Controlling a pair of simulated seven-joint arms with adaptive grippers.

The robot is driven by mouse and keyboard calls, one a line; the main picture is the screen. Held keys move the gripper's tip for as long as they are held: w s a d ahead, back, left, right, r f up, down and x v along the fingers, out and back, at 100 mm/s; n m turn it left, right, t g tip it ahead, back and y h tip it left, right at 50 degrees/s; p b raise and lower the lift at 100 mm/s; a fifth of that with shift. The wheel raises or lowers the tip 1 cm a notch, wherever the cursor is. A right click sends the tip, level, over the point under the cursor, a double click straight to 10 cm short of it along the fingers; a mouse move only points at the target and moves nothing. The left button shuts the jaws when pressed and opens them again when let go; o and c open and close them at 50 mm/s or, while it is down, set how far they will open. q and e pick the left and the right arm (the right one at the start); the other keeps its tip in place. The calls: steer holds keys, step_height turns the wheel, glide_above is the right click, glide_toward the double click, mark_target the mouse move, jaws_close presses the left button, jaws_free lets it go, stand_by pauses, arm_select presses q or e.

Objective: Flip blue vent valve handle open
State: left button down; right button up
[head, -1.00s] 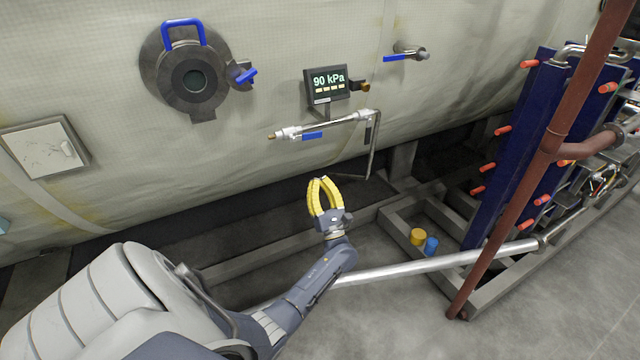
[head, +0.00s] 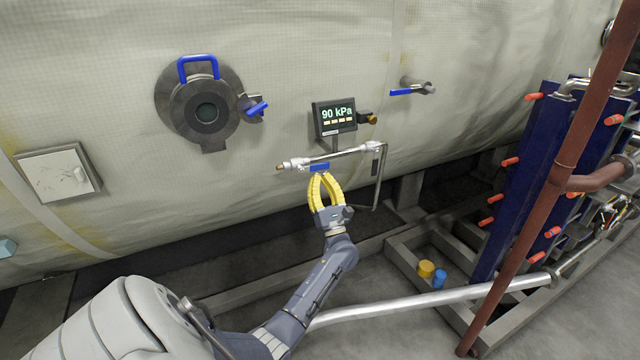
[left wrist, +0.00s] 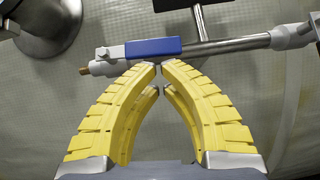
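A flat blue valve handle (head: 319,167) lies along the thin metal vent pipe (head: 345,154) below the pressure display. In the left wrist view the blue handle (left wrist: 153,47) lies lengthwise along the pipe, just beyond my fingertips. My left gripper (head: 325,177) has yellow fingers bowed inward with the tips almost together and nothing visible between them. In the left wrist view the fingertips (left wrist: 160,68) are near the handle's right end; I cannot tell whether they touch it. My right gripper is not in view.
The display (head: 334,117) reads 90 kPa. A round hatch (head: 204,112) with blue handles is at left, and another blue-handled valve (head: 402,91) is at upper right. A brown pipe (head: 545,200) and dark blue plates (head: 535,170) stand at right.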

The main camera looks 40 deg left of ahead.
arm_select(q)
steer(key=shift+r, duration=0.1)
steer(key=shift+w+r+n+g+y, duration=0.1)
steer(key=shift+r+n+g+y, duration=0.2)
steer(key=shift+n+g, duration=0.4)
steer(key=shift+w+r+n+g+y, duration=0.1)
steer(key=shift+r+n+g+y, duration=0.1)
steer(key=shift+r+n+g, duration=0.35)
steer(key=shift+f+n, duration=0.15)
steer(key=shift+n, duration=0.1)
